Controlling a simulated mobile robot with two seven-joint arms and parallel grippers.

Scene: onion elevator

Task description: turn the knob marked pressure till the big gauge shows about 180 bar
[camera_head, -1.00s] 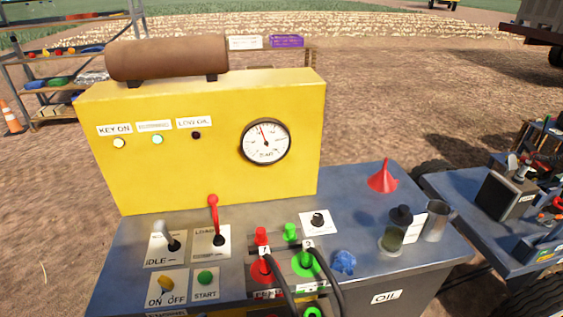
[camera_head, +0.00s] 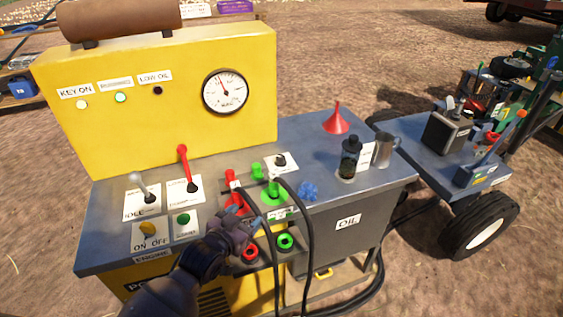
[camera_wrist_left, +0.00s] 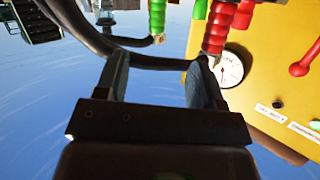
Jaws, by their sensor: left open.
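The big round gauge (camera_head: 225,92) is on the yellow panel, with its needle pointing up and slightly left; its numbers are too small to read. It also shows in the left wrist view (camera_wrist_left: 232,69). A small black knob (camera_head: 281,160) sits on a white plate on the deck behind the hose couplings; its marking is unreadable. My left gripper (camera_head: 254,223) is open and empty, in front of the red and green couplings, short of the knob. Its two fingers (camera_wrist_left: 157,82) stand apart in the left wrist view. My right gripper is not in view.
A red coupling (camera_head: 234,199), a green coupling (camera_head: 273,191) and black hoses (camera_head: 300,222) stand close to my left gripper. A red-handled lever (camera_head: 188,168) rises at left. A red funnel (camera_head: 336,119) stands behind.

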